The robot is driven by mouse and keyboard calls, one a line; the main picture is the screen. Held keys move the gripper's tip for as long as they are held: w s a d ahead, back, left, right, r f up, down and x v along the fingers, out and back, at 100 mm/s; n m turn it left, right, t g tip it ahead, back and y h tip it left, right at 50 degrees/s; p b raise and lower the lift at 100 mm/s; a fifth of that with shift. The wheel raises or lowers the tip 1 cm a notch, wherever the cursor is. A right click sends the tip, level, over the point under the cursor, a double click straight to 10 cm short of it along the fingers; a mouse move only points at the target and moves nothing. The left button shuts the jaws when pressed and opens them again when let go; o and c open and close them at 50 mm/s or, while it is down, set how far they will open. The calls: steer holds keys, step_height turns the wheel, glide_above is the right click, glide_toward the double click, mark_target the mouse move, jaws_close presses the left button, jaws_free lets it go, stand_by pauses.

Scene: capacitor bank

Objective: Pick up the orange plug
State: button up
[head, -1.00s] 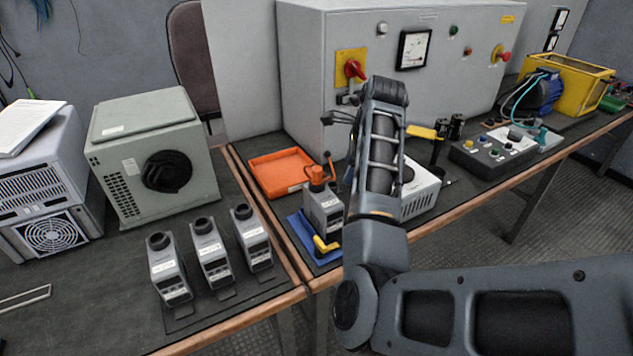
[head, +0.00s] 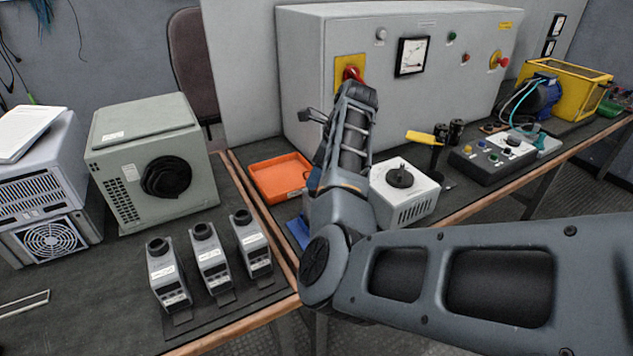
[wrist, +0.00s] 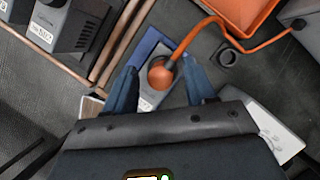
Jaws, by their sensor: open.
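In the wrist view, the orange plug (wrist: 160,73) shows as a round orange head between the two fingers of my gripper (wrist: 157,68). An orange cable (wrist: 208,24) curves away from it to the upper right. The fingers are open, with a gap on each side of the plug. The plug sits over a grey unit on a blue mat (wrist: 146,47). In the head view my arm hides the plug and the unit, and the gripper's fingers cannot be made out.
An orange tray (head: 281,177) lies behind the blue mat. A white box with a black knob (head: 404,190) stands right of my arm. Several similar grey units (head: 209,258) stand in a row at the left. The large grey cabinet (head: 440,100) rises behind.

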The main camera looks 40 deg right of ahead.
steer(key=shift+w+a+f, duration=0.1)
steer(key=shift+f, duration=0.3)
jaws_close()
